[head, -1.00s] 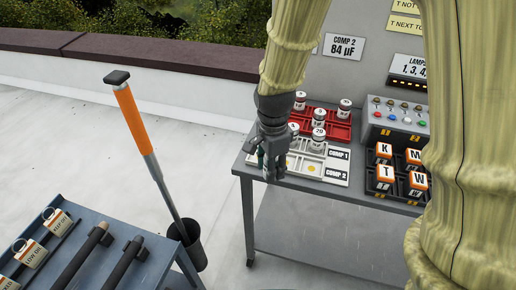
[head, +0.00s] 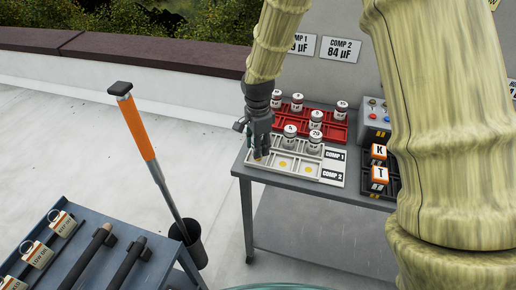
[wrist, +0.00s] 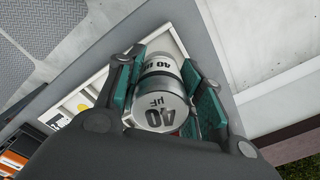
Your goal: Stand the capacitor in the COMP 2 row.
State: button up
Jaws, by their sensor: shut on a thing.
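My gripper (head: 257,153) is at the left end of the white tray (head: 333,177), over its COMP 2 row. It is shut on a silver capacitor (wrist: 160,100) marked 40 µF, which sits between the teal finger pads in the wrist view. In the head view the fingers mostly hide the capacitor. I cannot tell whether it touches the tray floor. The COMP 2 row, at the front, shows yellow dots in bare places. Two capacitors stand in the COMP 1 row behind, one (head: 290,138) left of the other (head: 315,141). The sign (head: 341,49) reads COMP 2, 84 µF.
A red tray (head: 339,130) with several capacitors stands behind the white tray. A grey control box (head: 374,130) and lettered blocks (head: 378,175) are to the right. An orange-handled tool (head: 135,128) leans in a dark bin at left. A blue-grey bench (head: 100,215) stands front left.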

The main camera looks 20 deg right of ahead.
jog(key=shift+f, duration=1.05)
jog(key=shift+f, duration=0.15)
jog(key=o, duration=1.1)
jog(key=shift+r+b, duration=0.95)
jog(key=shift+r, duration=5.2)
